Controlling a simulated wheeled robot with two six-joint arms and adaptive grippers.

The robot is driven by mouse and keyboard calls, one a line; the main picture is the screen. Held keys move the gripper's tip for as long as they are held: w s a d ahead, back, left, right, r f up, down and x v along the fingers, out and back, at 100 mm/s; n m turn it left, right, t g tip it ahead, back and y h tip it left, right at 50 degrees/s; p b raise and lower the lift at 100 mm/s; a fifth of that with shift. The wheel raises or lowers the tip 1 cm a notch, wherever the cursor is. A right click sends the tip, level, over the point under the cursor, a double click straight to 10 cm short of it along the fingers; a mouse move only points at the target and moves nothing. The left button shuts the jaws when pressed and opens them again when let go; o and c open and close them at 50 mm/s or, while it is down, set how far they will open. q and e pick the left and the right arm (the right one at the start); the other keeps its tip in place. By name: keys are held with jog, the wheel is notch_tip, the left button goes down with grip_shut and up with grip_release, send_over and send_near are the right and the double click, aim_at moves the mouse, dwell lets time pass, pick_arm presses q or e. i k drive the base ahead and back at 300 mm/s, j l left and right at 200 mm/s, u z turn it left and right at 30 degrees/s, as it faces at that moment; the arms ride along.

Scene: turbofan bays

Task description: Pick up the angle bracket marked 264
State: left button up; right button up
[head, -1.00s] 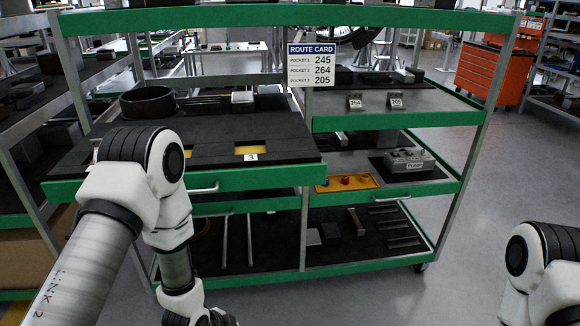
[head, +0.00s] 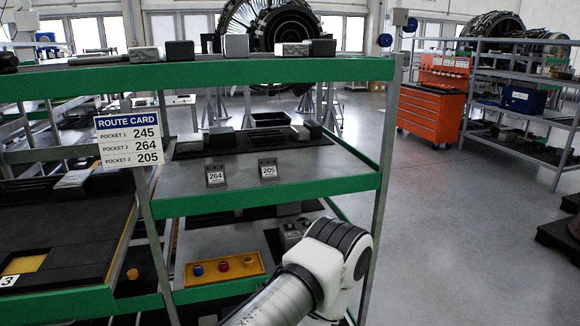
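The angle bracket marked 264 (head: 215,175) is a small dark grey piece with a white number tag. It stands near the front edge of the grey middle shelf (head: 315,165), behind the green front rail. A similar bracket marked 205 (head: 268,169) stands to its right, with a gap between them. Neither gripper is in view. One of my arms rises in front of the rack at lower centre, below and right of the brackets, with its end out of view.
A route card (head: 128,140) hangs on the rack's left post. A green rail (head: 200,205) fronts the shelf. Grey blocks (head: 222,137) sit at the shelf's back. Below is a yellow tray (head: 225,268) with coloured knobs. At lower left is a pocketed drawer (head: 60,232). Open floor lies right.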

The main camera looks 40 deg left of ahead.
aim_at(215, 176)
jog(key=i+l+u, duration=0.2)
jog(key=i, duration=0.25)
jog(key=i+u, duration=0.25)
jog(key=i, duration=0.2)
jog(key=i+l+u, duration=0.2)
jog(key=i, duration=0.25)
jog(key=l, duration=0.1)
